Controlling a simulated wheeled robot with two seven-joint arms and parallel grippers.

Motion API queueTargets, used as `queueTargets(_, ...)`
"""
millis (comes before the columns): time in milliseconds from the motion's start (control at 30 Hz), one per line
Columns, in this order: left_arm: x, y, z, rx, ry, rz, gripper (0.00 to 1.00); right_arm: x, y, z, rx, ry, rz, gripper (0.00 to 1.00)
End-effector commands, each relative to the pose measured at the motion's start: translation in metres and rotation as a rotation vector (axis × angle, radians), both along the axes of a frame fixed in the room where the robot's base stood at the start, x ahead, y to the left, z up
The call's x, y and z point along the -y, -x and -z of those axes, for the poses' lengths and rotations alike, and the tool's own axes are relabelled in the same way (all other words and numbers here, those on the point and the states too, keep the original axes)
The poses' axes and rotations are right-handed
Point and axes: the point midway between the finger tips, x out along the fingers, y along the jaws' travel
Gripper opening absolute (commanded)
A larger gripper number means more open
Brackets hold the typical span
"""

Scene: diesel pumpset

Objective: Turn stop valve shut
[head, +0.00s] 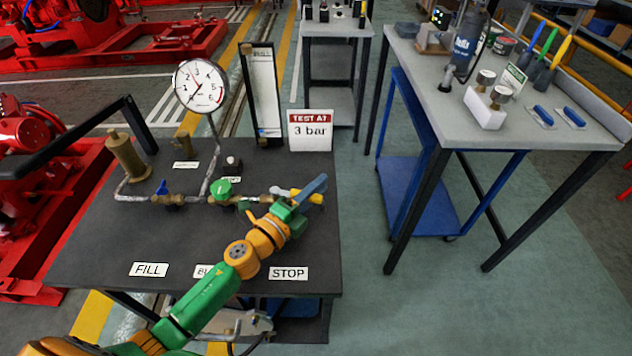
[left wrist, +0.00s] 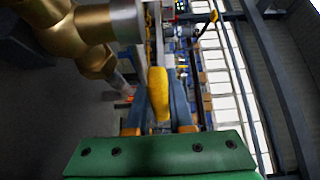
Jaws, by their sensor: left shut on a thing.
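The stop valve's yellow lever (head: 281,192) sticks out to the right from the brass pipework at the bench's right side, behind the STOP label (head: 288,273). My left gripper (head: 313,189) is at the lever's outer end and partly hides it. In the left wrist view, the yellow lever (left wrist: 159,88) lies between the two blue fingers of my left gripper (left wrist: 160,100), which is shut on it. The brass fitting (left wrist: 95,25) shows at the upper left there. My right gripper is not in view.
A blue-handled valve (head: 162,188) and a green-knobbed valve (head: 221,188) sit left on the same pipe. A pressure gauge (head: 200,86) stands above, with a 3 bar sign (head: 311,130) behind. A grey tool table (head: 430,60) stands to the right across clear floor.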

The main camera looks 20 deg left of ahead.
Motion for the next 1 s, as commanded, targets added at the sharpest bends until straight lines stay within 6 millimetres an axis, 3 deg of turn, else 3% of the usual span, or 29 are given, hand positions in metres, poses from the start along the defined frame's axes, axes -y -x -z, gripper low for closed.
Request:
queueTargets(500,0.003,0.039,0.004,0.003,-0.004,0.443,0.0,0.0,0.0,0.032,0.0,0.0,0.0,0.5)
queueTargets(1000,0.0,0.058,0.001,0.002,-0.001,0.652,0.0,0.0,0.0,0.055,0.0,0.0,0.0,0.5)
